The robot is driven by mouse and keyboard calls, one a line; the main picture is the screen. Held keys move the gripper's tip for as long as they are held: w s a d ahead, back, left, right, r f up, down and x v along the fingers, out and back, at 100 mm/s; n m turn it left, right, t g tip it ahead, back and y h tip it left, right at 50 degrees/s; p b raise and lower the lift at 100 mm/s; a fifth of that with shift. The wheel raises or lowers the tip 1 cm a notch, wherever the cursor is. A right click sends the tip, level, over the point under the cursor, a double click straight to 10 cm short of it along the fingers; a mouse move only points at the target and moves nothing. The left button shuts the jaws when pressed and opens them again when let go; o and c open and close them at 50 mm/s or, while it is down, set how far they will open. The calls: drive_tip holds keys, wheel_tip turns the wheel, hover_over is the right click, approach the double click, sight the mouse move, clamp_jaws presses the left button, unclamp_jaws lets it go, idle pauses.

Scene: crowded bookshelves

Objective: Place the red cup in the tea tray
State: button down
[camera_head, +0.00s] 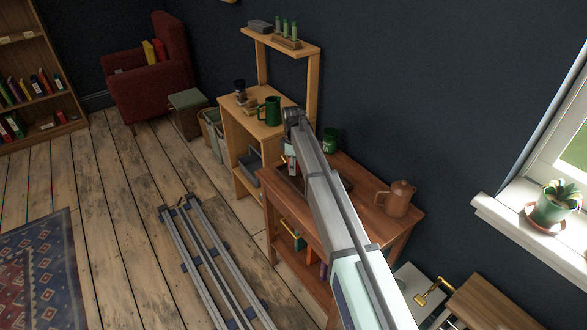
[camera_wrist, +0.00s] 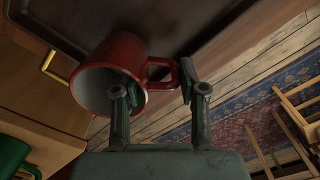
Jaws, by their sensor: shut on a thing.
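The red cup (camera_wrist: 128,52) is in the wrist view, with its open mouth towards the lower left and its handle to the right. My gripper (camera_wrist: 158,88) is shut on the cup at its handle side, one finger in front of the body and the other by the handle's outer end. The dark brown tea tray (camera_wrist: 100,14) shows behind the cup, with a raised rim. I cannot tell whether cup and tray touch. In the head view my arm reaches over the reddish wooden table (camera_head: 345,170) and hides most of the tray and cup.
A brown teapot (camera_head: 397,198) stands on the table's right part, and a green mug (camera_head: 330,140) at its back edge. Another green mug (camera_head: 269,110) is on the lighter wooden shelf unit (camera_head: 255,127) to the left. The wall is close behind.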

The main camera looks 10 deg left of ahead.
drive_tip(key=shift+f, duration=0.75)
drive_tip(key=shift+f, duration=0.15)
drive_tip(key=c, duration=0.6)
unclamp_jaws()
drive_tip(key=shift+c, duration=0.2)
wheel_tip(320, 180, up, 12)
drive_tip(key=shift+r+b, duration=0.15)
drive_tip(key=shift+b, duration=0.95)
